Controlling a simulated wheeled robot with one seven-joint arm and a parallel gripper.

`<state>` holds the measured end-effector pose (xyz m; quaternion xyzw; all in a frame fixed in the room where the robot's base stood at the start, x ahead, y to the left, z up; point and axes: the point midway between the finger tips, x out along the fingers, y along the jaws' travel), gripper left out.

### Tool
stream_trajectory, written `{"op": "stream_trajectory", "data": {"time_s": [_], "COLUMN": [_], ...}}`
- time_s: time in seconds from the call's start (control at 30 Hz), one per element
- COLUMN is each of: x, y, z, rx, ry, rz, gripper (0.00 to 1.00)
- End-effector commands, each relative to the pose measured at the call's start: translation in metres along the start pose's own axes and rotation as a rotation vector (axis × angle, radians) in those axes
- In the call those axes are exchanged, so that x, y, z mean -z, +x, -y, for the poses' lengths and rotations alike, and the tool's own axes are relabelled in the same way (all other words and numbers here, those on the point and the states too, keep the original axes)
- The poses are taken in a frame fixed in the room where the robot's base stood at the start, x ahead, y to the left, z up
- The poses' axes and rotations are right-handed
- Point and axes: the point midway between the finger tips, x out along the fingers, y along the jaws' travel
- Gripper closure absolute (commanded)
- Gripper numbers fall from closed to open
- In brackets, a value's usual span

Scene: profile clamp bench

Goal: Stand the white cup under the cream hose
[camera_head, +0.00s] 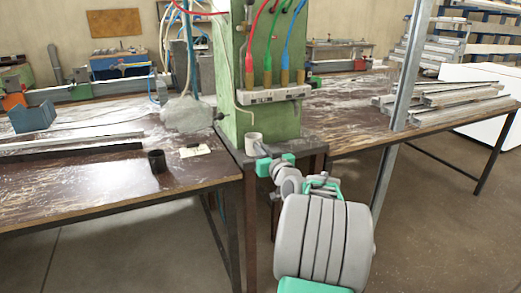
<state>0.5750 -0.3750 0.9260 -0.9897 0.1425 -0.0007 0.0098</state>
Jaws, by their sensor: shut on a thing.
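The white cup (253,142) is upright in front of the green machine column, over the dark stand at its foot. I cannot tell whether its base touches the stand. My gripper (260,149) reaches in from the lower right and is shut on the cup; its fingers are small and partly hidden. The thin cream hose (235,88) hangs down the left part of the column's face. Its lower end shows a little above the cup, near the cup's rim in the picture.
The green column (231,80) carries a valve block (272,95) with red, green and blue hoses. A dark cup (157,161) stands on the left bench, with a pale card (195,150) nearby. A metal upright (408,65) rises right of my arm. Metal profiles (465,95) lie on the right bench.

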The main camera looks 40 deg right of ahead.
Motion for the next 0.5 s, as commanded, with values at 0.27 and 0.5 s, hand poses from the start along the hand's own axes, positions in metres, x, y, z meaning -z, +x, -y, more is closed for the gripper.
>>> {"op": "stream_trajectory", "data": {"time_s": [0.27,0.5], "x": [-0.0020,-0.0019], "y": [0.0000,0.0000], "z": [-0.0001,-0.0001], "rx": [0.000,0.000], "ry": [0.000,0.000], "rz": [-0.001,-0.001], "gripper": [1.00,0.80]}}
